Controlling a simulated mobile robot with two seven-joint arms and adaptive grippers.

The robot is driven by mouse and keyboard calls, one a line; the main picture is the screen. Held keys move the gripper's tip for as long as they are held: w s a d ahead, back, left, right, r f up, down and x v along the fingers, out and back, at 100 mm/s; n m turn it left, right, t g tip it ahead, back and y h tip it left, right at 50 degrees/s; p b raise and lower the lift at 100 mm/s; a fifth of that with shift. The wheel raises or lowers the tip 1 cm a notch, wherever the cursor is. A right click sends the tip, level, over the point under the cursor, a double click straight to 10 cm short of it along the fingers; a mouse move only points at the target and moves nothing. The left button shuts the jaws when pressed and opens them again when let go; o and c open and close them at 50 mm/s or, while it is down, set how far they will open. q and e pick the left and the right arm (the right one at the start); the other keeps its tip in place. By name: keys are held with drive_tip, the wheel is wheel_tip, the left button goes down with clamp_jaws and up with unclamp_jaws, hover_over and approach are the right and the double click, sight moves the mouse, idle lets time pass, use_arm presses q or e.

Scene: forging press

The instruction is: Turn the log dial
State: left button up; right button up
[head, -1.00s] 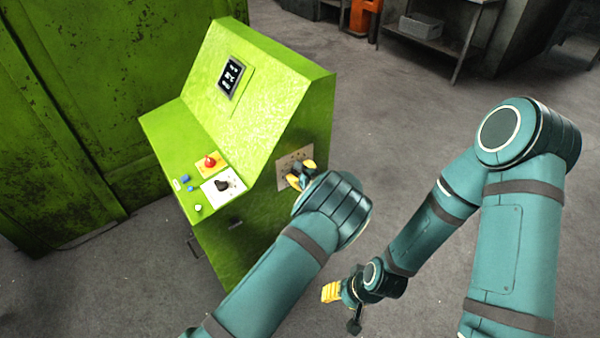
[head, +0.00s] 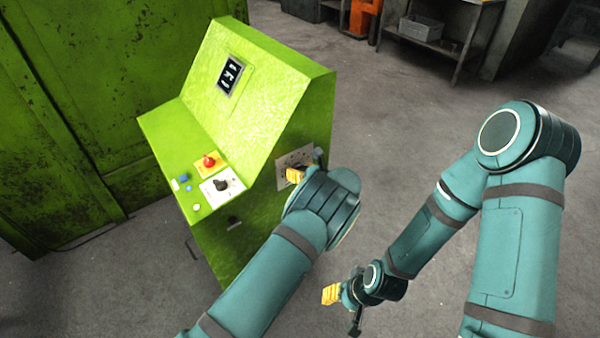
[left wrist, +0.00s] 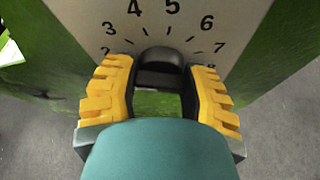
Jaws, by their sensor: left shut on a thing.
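The log dial is a black knob (left wrist: 160,70) on a pale plate (left wrist: 100,14) with printed numbers and tick marks; 4, 5 and 6 read clearly. In the head view its plate (head: 283,173) is on the right side of the green console, and my gripper and wrist partly cover it. My left gripper (head: 302,172) is shut on the knob, with its yellow fingers on either side in the left wrist view (left wrist: 160,90). My right gripper (head: 343,305) hangs low over the floor, away from the console; its opening is unclear.
The green console (head: 255,110) carries a small screen (head: 230,75), a red button (head: 209,161), a black selector (head: 221,185) and small blue and white buttons. A large green cabinet (head: 60,110) stands at left. The grey floor to the right is open; a metal table (head: 440,40) stands farther back.

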idle(0.3)
use_arm(q)
drive_tip(key=o, duration=1.2)
drive_tip(key=v, duration=1.2)
drive_tip(key=shift+a, duration=0.1)
